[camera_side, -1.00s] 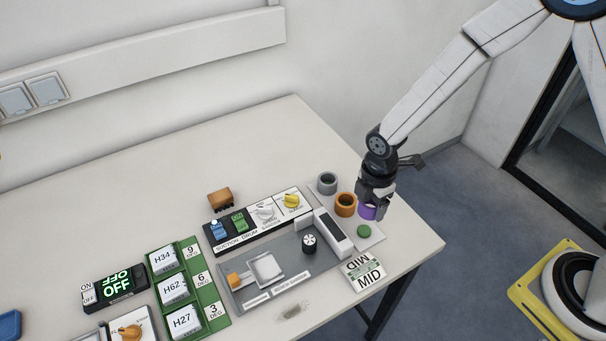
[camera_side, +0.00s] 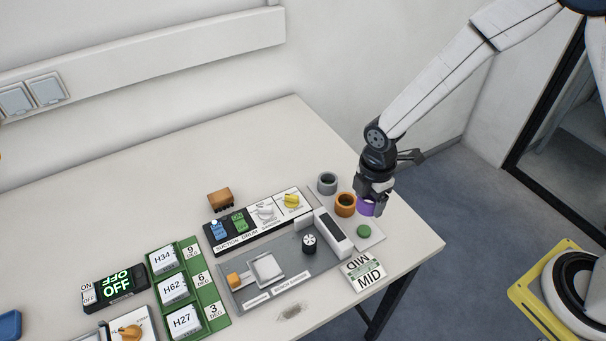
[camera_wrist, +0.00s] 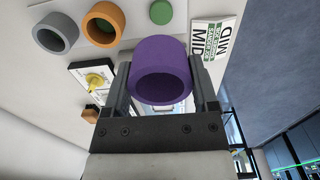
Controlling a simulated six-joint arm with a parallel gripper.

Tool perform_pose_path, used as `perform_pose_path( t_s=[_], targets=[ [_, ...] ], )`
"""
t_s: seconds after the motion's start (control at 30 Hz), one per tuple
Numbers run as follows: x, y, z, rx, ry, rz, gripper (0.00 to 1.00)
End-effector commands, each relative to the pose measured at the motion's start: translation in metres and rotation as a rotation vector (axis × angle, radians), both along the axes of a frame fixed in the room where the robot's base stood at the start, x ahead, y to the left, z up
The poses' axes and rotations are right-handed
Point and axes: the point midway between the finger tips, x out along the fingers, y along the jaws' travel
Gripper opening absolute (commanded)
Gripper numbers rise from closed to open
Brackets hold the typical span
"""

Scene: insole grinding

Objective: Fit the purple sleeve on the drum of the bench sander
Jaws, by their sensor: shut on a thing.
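The purple sleeve (camera_side: 366,206) is held between the fingers of my gripper (camera_side: 371,203), near the right end of the bench. In the wrist view the purple sleeve (camera_wrist: 161,70) fills the space between both fingers, its open end facing the camera. The bench sander (camera_side: 272,268) is a grey unit left of my gripper. Its black ridged drum (camera_side: 309,242) stands upright on the grey plate, with no sleeve around it.
A grey sleeve (camera_side: 327,183) and an orange sleeve (camera_side: 345,204) stand beside my gripper. A green disc (camera_side: 363,231) lies on the pale tray in front. A MID card (camera_side: 363,271) lies at the front edge.

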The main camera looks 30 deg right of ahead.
Motion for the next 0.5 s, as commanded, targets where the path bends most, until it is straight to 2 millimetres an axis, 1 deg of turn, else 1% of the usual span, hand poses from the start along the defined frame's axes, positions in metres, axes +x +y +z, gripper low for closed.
perform_pose_path(
  t_s=[0.17, 0.3, 0.5],
  targets=[
    [0.008, 0.025, -0.001, 0.000, 0.000, 0.006, 0.20],
    [0.016, 0.058, -0.002, 0.000, -0.001, 0.008, 0.20],
    [0.022, 0.104, -0.003, 0.000, 0.001, 0.006, 0.20]
  ],
)
